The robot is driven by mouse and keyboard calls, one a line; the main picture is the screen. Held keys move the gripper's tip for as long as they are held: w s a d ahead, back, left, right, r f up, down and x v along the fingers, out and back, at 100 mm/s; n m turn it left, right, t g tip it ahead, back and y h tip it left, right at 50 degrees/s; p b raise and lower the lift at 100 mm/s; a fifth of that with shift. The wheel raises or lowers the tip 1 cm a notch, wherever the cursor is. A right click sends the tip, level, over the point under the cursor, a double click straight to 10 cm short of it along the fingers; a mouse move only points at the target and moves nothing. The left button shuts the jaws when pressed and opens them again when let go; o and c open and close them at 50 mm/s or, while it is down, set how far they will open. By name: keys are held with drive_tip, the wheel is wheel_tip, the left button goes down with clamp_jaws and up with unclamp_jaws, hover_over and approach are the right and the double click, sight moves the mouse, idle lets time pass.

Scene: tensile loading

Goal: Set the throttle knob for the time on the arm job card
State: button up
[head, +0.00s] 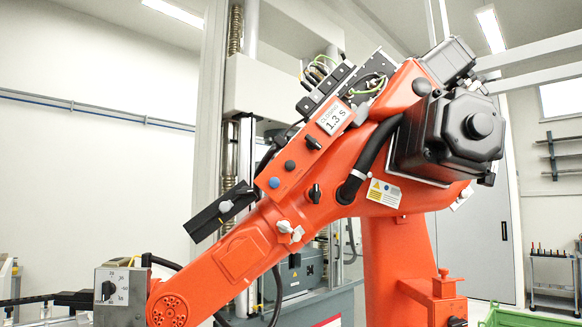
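The card (336,117) is white, fixed on the upper side of a large orange industrial arm (246,250). It reads "1.3 S" under a smaller line that looks like "CLOSING". Several knobs show, and I cannot tell which is the throttle knob. A grey knob (226,206) sits on a black bar. A black knob (108,290) sits on a grey box (124,315) with a numbered scale. A black lever knob (315,193) and a white lever knob (290,231) are on the orange arm. My gripper is not in view.
A tall grey testing frame (209,130) stands behind the orange arm. A green crate (510,317) is at lower right. A small trolley (553,275) stands at far right.

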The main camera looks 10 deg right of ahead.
clamp_jaws()
idle(1.3)
